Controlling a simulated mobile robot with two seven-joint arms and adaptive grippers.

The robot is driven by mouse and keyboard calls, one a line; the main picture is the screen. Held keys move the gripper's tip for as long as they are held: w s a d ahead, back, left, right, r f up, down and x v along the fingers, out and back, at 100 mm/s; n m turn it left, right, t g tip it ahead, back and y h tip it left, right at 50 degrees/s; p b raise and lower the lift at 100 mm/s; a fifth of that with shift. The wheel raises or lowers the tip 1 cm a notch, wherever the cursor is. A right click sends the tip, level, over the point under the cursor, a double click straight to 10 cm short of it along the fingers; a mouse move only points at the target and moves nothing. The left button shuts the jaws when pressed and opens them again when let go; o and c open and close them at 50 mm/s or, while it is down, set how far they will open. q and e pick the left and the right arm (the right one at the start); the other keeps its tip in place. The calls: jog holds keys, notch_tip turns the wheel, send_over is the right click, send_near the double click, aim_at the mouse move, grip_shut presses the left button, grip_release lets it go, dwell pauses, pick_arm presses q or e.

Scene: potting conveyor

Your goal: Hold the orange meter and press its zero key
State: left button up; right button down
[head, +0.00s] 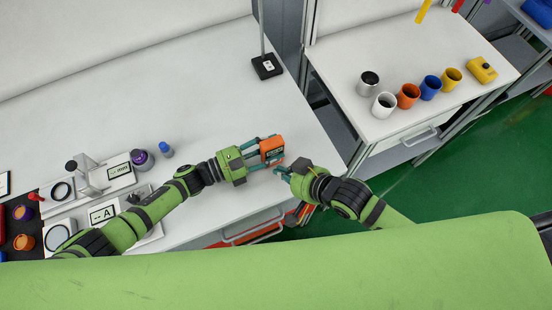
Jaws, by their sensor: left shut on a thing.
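The orange meter (272,149) has a dark face panel and is held up near the front right edge of the white table. My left gripper (261,152) comes from the left and is shut on the meter. My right gripper (281,171) is just below and to the right of the meter, with its fingertips pointing left, close to the meter's lower edge. I cannot tell whether its fingertips touch the meter or whether they are open. The zero key is too small to make out.
A black stand base with a pole (266,67) is on the white table (200,95). Several cups, including an orange one (408,95), and a yellow device (482,69) stand on the right table. Scales and a purple-topped bottle (142,159) are at left. An open drawer (252,234) lies below.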

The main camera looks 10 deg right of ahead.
jog(key=s, duration=0.1)
jog(key=s+d, duration=0.1)
jog(key=s, duration=0.2)
jog(key=shift+s+d, duration=0.3)
jog(key=shift+s, duration=0.05)
dwell(0.6)
pick_arm(q)
jog(key=o, duration=1.4)
jog(key=shift+c, duration=0.2)
